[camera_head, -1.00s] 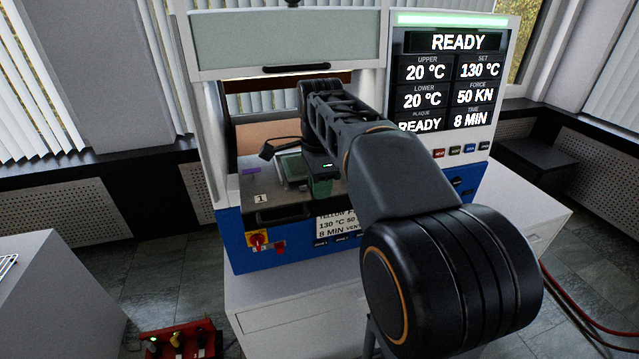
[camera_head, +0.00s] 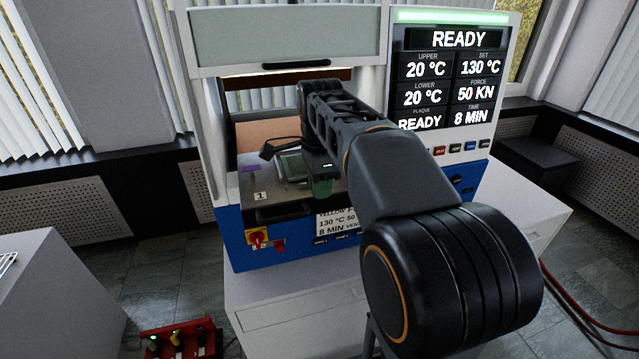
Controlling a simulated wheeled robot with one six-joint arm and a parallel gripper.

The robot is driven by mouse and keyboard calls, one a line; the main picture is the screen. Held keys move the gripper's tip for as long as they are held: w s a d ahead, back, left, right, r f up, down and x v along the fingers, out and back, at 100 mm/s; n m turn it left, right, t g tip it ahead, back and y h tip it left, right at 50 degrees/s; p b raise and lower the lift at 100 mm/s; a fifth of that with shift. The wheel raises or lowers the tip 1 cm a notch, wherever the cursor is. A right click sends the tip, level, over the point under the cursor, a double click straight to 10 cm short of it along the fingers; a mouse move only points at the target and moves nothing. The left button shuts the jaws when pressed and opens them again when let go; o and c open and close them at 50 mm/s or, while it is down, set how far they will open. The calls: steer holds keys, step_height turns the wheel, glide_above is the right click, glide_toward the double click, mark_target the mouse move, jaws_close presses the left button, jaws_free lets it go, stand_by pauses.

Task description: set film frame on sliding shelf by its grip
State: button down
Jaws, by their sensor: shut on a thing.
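The sliding shelf (camera_head: 256,183) is a grey metal plate in the press opening, marked with a white "1" label. It stands out above the blue front of the press. My gripper (camera_head: 321,186) is low over the right part of this shelf, reached by my dark arm from the right. It is shut on the film frame (camera_head: 291,167), whose pale green part shows just left of the gripper. The frame lies flat at or just above the shelf; I cannot tell whether it touches. The frame's grip and my fingertips are mostly hidden by the gripper and arm.
The press (camera_head: 290,38) has a raised guard window above the opening. Its display panel (camera_head: 455,80) reads READY. A grey cabinet (camera_head: 45,290) stands at the left. A red rack (camera_head: 180,340) is on the floor. My arm hides the right of the opening.

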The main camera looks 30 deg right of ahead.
steer(key=c, duration=0.9)
jaws_free()
steer(key=shift+f, duration=0.15)
step_height(320, 180, up, 14)
steer(key=p, duration=0.1)
steer(key=s+a+f+n+t, duration=0.1)
steer(key=s+a+f+n, duration=0.1)
steer(key=f+n, duration=0.4)
steer(key=s+a+f+n+t, duration=0.2)
steer(key=s+a+f+n, duration=0.1)
steer(key=s+f+n, duration=0.2)
steer(key=s+a+f+n+t, duration=0.1)
steer(key=s+a+f+n, duration=0.2)
steer(key=f+n, duration=0.6)
step_height(320, 180, down, 2)
steer(key=shift+s+f+t, duration=0.15)
steer(key=shift+f+t, duration=0.1)
steer(key=shift+t, duration=0.15)
